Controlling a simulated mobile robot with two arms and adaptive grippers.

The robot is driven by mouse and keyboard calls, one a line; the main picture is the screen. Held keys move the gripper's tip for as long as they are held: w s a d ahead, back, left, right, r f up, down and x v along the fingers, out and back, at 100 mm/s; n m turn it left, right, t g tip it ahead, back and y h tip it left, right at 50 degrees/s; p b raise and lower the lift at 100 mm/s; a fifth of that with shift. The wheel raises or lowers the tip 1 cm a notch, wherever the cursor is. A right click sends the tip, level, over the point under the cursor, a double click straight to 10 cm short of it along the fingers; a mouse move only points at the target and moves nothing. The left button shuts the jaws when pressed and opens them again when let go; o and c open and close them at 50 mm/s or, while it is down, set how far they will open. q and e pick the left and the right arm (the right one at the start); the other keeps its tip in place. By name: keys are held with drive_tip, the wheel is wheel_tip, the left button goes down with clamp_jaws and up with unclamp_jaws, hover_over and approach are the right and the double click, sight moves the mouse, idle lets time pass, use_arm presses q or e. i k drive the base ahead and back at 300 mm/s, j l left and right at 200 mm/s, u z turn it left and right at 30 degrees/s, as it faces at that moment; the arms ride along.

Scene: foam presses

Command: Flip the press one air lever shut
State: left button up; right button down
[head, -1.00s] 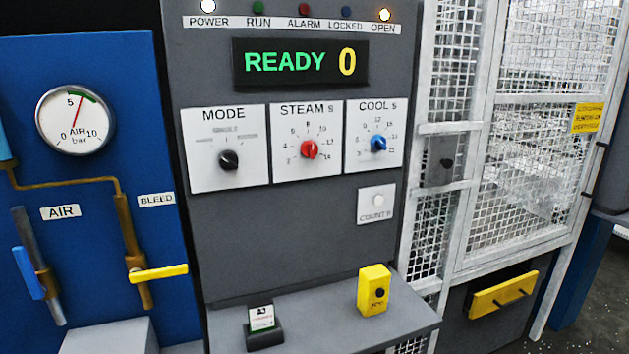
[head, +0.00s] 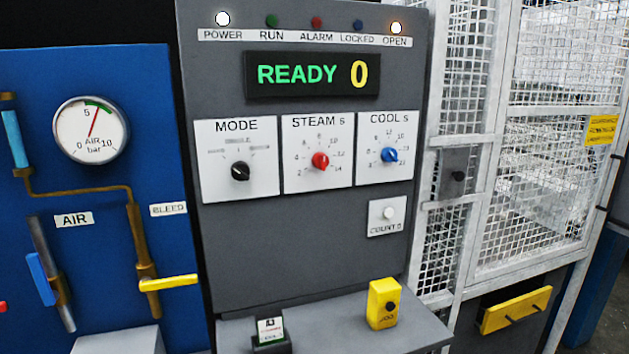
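The blue air lever (head: 40,279) is on the valve of a grey pipe at the lower left of the blue panel (head: 110,190), below and left of the AIR label (head: 74,219). The lever lies nearly in line with the pipe, slightly tilted. The round air gauge (head: 91,129) above has its red needle a little past 5 bar. To the right, the yellow bleed lever (head: 169,283) sticks out sideways across its brass pipe. Neither of my grippers shows in the head view.
The grey control panel (head: 310,240) reads READY 0, with POWER and OPEN lamps lit. A shelf below bears a yellow button box (head: 383,303) and a small card holder (head: 271,334). A mesh guard (head: 545,150) stands at the right. A grey box top (head: 118,341) lies under the pipes.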

sight(49, 296)
drive_tip(key=u, duration=1.45)
